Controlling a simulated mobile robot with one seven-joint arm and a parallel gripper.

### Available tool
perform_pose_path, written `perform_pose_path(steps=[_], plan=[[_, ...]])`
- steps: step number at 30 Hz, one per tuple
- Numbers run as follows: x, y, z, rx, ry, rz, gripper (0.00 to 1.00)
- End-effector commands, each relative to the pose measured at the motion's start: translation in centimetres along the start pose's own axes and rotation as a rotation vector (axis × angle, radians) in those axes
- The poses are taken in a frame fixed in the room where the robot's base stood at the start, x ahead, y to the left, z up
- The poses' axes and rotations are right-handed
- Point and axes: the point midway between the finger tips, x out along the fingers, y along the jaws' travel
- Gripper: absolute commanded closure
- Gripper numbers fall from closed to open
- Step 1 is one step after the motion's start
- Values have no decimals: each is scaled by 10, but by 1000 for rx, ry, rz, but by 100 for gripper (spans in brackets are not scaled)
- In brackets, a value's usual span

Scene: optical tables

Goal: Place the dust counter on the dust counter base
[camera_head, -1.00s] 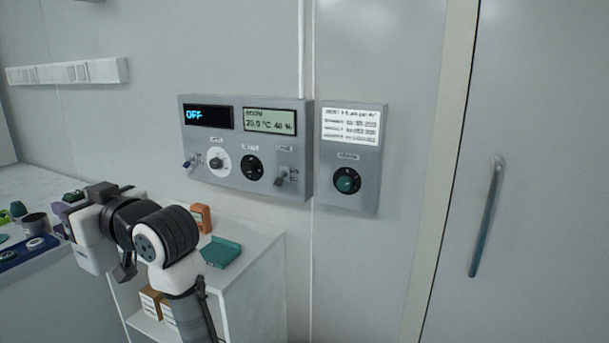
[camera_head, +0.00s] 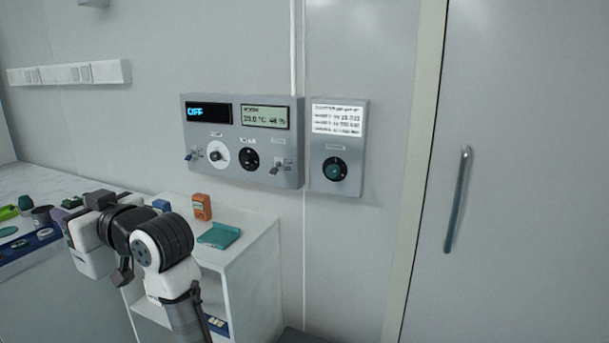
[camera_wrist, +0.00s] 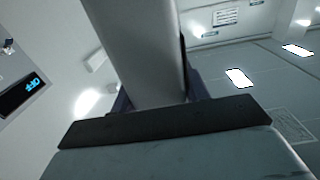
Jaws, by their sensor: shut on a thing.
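My gripper (camera_head: 72,238) is at the lower left of the head view, beside the table, with its fingertips mostly hidden by my arm. In the wrist view a light-grey upright body (camera_wrist: 140,50) stands between dark blue finger parts, and the gripper is shut on it. I cannot tell for sure whether it is the dust counter. An orange device (camera_head: 202,207) with a small screen stands on the white cabinet. In front of it lies a teal tray-like piece (camera_head: 219,236). I cannot tell which piece is the dust counter base.
The white cabinet (camera_head: 262,250) also bears a small blue thing (camera_head: 160,206) partly behind my arm. A table at left holds a blue tray (camera_head: 25,250) and small parts. Wall control panels (camera_head: 240,140) (camera_head: 336,147) hang above. A door with a handle (camera_head: 458,200) is at right.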

Motion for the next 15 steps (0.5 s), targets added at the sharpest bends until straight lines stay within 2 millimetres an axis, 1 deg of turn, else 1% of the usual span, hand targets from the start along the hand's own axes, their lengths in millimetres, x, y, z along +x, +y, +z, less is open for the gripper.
perform_pose_path(steps=[1, 5, 8, 11, 14, 15], plan=[[2, 9, 7, 3, -1, 12, 100], [7, 32, 30, 5, -2, 47, 100], [10, 54, 55, 5, -2, 87, 100], [11, 81, 88, 7, -4, 142, 100], [8, 111, 132, 8, -7, 216, 100], [5, 123, 151, 7, -7, 250, 100]])
